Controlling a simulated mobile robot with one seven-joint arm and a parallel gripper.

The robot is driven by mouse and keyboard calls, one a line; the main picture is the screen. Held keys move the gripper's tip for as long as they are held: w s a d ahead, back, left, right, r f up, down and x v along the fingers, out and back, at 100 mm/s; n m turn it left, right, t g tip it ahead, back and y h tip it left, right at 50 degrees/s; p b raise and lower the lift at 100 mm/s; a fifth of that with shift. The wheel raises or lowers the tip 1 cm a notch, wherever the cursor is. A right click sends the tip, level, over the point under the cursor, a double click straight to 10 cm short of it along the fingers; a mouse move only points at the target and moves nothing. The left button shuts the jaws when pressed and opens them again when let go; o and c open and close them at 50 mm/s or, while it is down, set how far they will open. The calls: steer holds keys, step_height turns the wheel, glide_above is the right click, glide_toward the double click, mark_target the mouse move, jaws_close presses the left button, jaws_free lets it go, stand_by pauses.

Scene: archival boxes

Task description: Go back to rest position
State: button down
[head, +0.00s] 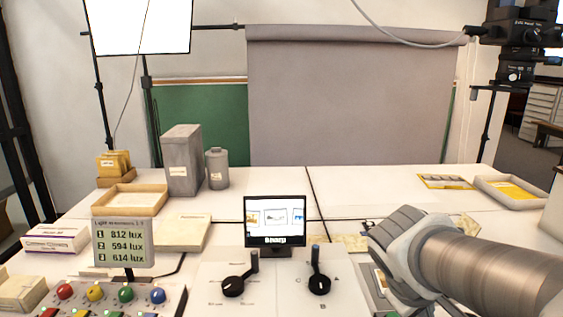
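One of my arm links, grey and brown, reaches in from the right edge in the head view, over the front right of the white table (380,205). Its rounded grey end hides part of the table's front right. My gripper's fingers do not show, so whether it holds anything cannot be seen.
A small monitor (275,221) stands behind two black rotary knobs (233,287) (319,284). A lux display (124,243) and coloured buttons (110,295) are front left. A grey box (182,160) and canister (217,168) stand behind. A tray (513,192) lies right. The table's middle back is clear.

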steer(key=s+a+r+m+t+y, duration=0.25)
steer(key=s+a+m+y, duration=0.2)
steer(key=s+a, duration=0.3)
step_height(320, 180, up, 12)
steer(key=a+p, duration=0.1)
steer(key=p, duration=1.1)
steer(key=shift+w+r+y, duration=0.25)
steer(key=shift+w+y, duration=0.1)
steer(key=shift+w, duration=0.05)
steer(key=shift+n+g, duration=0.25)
